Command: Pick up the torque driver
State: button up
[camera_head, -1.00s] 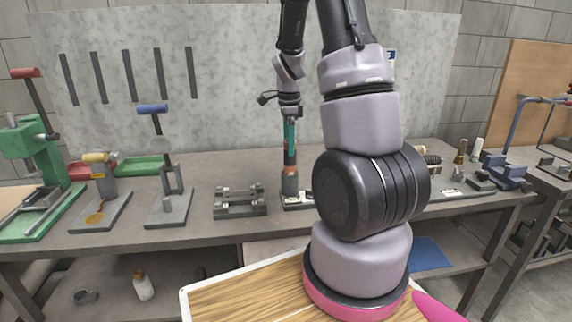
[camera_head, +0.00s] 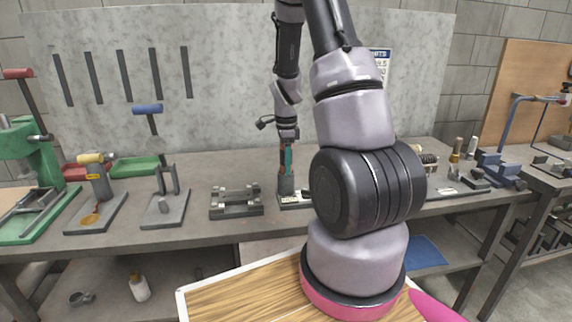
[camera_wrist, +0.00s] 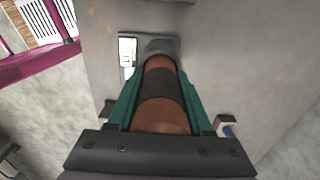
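The torque driver (camera_wrist: 163,112) is orange with a dark band and stands upright in a grey holder (camera_head: 286,185) on the workbench. In the wrist view it lies between my gripper's two teal fingers, its far end seated in the holder. My gripper (camera_wrist: 160,85) straddles the driver from above, with one finger on each side. Slim gaps seem to show beside the driver near the fingertips, so the fingers look open around it. In the head view my gripper (camera_head: 286,160) covers most of the driver.
A grey fixture (camera_head: 236,202) stands left of the holder. Further left are a blue-handled press (camera_head: 165,195), a yellow-handled tool (camera_head: 96,180) and a green press (camera_head: 25,175). My arm hides the bench just right of the holder. A blue vise (camera_head: 500,168) stands at the right.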

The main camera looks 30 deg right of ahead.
grip_shut()
notch_tip(320, 180, up, 10)
jog(key=shift+r, duration=0.1)
dwell(1.0)
